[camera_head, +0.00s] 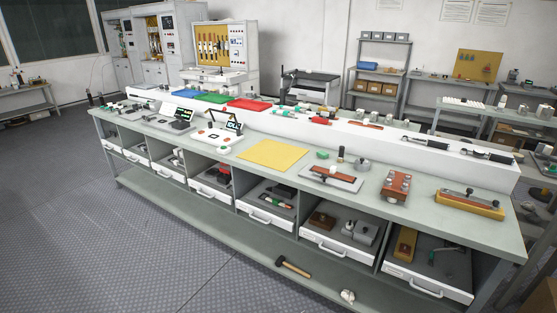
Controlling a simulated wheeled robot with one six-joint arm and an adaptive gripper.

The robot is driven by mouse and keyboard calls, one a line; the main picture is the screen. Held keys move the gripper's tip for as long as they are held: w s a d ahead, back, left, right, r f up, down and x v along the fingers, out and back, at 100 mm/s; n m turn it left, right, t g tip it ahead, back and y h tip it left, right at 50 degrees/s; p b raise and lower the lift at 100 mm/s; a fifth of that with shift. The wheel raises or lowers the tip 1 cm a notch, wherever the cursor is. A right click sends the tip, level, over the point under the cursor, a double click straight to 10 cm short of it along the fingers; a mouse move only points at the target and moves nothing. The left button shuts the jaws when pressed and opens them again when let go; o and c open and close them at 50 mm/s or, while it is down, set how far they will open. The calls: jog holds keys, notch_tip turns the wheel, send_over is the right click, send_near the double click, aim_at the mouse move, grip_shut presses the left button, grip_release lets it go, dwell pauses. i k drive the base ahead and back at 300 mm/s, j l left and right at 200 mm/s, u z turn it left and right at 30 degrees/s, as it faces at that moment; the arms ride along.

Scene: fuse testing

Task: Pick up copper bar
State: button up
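Several copper-coloured pieces show in the head view, and I cannot tell for sure which is the copper bar. A thin reddish-brown bar (366,125) lies on the white raised shelf (300,121) at the back of the bench. Another reddish-brown bar (334,173) lies across a pale plate on the bench top, right of the yellow mat. A reddish-brown block (396,186) with small round parts on top stands to its right. My gripper is not in view.
The long grey-green workbench (225,154) has several open drawers below its front edge. A yellow mat (272,155) and a yellow block (469,205) lie on top. A hammer (293,267) lies on the lower shelf. The floor (80,220) in front is clear.

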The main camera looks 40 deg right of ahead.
aim_at(332, 172)
jog(key=k+l+z, duration=0.1)
jog(key=l, duration=0.35)
jog(key=k+l+z, duration=0.1)
jog(key=l, duration=0.3)
jog(key=k+l+z, duration=0.15)
jog(key=l, duration=0.35)
jog(key=k+l+z, duration=0.1)
jog(key=l, duration=0.35)
jog(key=k, duration=0.1)
